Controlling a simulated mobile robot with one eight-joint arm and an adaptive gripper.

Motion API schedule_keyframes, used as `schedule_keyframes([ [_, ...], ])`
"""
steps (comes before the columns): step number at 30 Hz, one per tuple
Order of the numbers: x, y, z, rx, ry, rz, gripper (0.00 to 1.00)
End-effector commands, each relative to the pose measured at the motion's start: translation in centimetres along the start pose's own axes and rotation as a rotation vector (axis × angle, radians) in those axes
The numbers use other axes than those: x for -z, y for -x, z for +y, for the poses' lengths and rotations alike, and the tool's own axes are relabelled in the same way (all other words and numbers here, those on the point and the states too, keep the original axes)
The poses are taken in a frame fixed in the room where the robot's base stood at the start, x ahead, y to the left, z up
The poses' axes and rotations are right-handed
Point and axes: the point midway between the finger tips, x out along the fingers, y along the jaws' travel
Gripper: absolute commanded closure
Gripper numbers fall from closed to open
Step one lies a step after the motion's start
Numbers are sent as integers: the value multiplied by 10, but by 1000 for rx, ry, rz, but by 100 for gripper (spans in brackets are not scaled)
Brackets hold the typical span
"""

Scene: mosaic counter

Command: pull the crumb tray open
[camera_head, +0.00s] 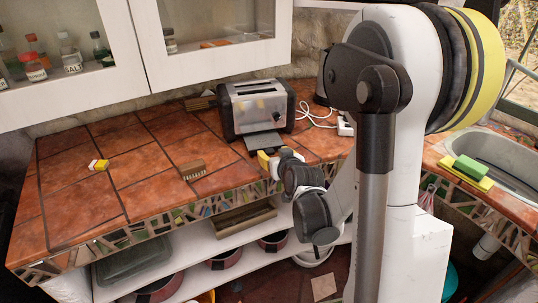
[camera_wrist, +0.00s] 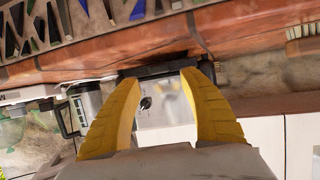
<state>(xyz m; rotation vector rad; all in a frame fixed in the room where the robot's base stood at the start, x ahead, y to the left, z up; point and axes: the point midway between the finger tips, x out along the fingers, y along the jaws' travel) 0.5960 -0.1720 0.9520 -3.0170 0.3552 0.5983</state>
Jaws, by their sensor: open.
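The toaster (camera_head: 257,106), silver with dark ends, stands on the tiled counter. A flat dark plate, which looks like the crumb tray (camera_head: 264,141), sticks out from its lower front toward my gripper (camera_head: 266,157). In the wrist view my gripper (camera_wrist: 160,78) has its two yellow fingers apart, with the toaster's shiny front (camera_wrist: 165,108) showing between them. A dark bar (camera_wrist: 155,72) lies across the fingertips; I cannot tell whether it is the tray's edge or the toaster's base, or whether the fingers touch it.
A white cord (camera_head: 315,115) lies right of the toaster. Wall cabinets (camera_head: 205,40) hang above. A sink (camera_head: 500,160) with a sponge (camera_head: 472,168) is at right.

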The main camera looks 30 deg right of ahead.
Motion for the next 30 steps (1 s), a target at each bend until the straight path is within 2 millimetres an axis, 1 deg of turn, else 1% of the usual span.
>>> schedule_keyframes([
  [1,-2,-11,0,0,0,0,50],
  [6,-2,-33,0,0,0,-1,50],
  [10,-1,-40,0,0,0,-1,50],
  [18,0,-41,0,0,0,-1,50],
  [20,0,-41,0,0,0,-1,66],
  [21,0,-41,0,0,0,-1,78],
  [23,0,-41,0,0,0,-1,97],
  [24,0,-41,0,0,0,-1,100],
  [30,0,-41,0,0,0,-2,100],
])
